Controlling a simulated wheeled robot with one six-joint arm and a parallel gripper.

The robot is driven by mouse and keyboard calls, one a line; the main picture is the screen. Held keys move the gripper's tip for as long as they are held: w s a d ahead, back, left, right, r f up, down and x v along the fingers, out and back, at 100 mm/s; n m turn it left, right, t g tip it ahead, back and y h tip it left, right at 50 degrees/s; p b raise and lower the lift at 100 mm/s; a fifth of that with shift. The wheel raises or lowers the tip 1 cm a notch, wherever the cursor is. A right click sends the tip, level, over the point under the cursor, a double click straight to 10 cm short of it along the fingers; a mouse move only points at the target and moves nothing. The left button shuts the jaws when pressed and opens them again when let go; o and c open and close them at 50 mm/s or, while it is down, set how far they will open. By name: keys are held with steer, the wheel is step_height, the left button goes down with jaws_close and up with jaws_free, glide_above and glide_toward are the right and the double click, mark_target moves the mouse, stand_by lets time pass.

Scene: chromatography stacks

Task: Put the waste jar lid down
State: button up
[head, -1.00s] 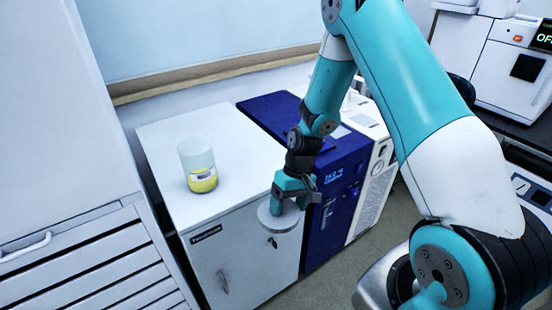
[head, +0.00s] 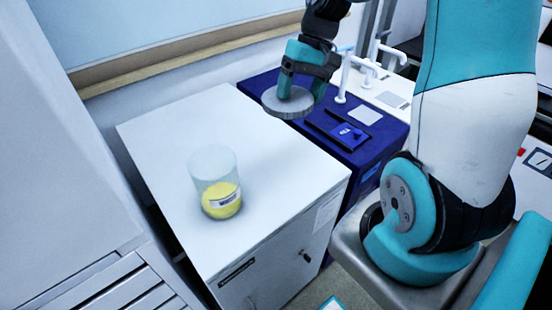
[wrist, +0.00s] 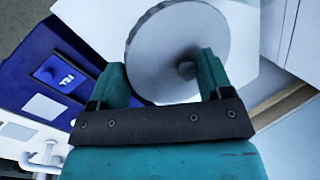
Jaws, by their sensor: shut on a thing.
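The waste jar lid (head: 287,103) is a grey-white disc with a ridged rim and a small knob. My gripper (head: 298,92) is shut on the lid and holds it in the air, over the far right part of the white cabinet and the blue unit beside it. In the wrist view the lid (wrist: 172,40) fills the upper middle, with its knob between the fingers of my gripper (wrist: 165,80). The waste jar (head: 215,182) is a clear open cylinder with yellow contents and a label. It stands on the white cabinet top (head: 265,165), apart from the lid.
A white drawer cabinet (head: 105,285) stands at the left. The cabinet top around the jar is clear.

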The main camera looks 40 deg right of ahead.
steer(key=p, duration=0.1)
glide_toward(292, 171)
steer(key=x, duration=0.5)
steer(key=shift+a, duration=0.15)
steer(key=shift+f, duration=0.1)
steer(key=shift+f, duration=0.1)
steer(key=shift+f, duration=0.4)
steer(key=shift+f, duration=0.1)
